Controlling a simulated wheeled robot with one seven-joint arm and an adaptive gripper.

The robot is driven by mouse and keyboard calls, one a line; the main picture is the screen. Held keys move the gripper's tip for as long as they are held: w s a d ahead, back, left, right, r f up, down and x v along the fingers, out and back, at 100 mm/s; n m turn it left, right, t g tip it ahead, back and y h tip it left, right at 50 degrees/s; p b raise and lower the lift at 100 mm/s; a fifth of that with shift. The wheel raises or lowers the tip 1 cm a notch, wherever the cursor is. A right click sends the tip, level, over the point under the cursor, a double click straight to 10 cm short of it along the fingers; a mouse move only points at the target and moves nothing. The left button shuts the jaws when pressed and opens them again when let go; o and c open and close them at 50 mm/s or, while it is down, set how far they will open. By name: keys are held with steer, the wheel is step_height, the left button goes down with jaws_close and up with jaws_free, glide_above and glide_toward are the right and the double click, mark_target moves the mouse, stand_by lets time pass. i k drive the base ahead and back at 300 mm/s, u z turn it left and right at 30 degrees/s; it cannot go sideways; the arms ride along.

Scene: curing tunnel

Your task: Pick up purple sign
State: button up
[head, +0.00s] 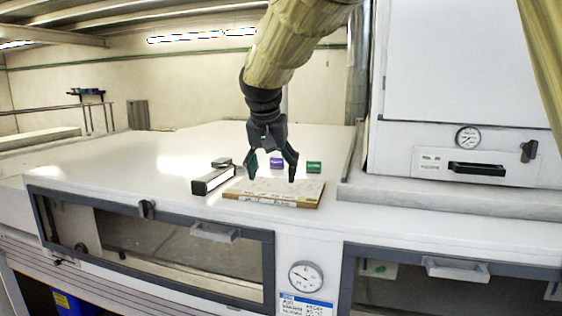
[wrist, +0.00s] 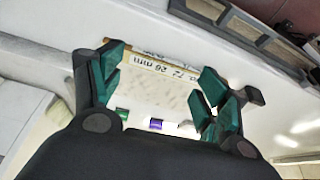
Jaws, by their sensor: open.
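The purple sign (head: 276,162) is a small block standing on the white top of the machine, behind a flat board. In the wrist view the purple sign (wrist: 156,124) shows low in the middle, between my fingers and close to the dark gripper body. My gripper (head: 272,178) is open and empty, pointing down above the board, in front of the sign. In the wrist view its green-padded fingers (wrist: 160,88) are spread wide apart. Nothing is between the pads that I can see touching them.
A green sign (head: 314,167) stands right of the purple one. The flat board (head: 290,200) with printed text lies below my gripper. A grey-white box-like tool (head: 212,178) lies to its left. A raised white cabinet (head: 455,150) stands at right. The white top is clear at left.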

mark_target(276, 163)
steer(key=i, duration=1.25)
steer(key=u, duration=0.05)
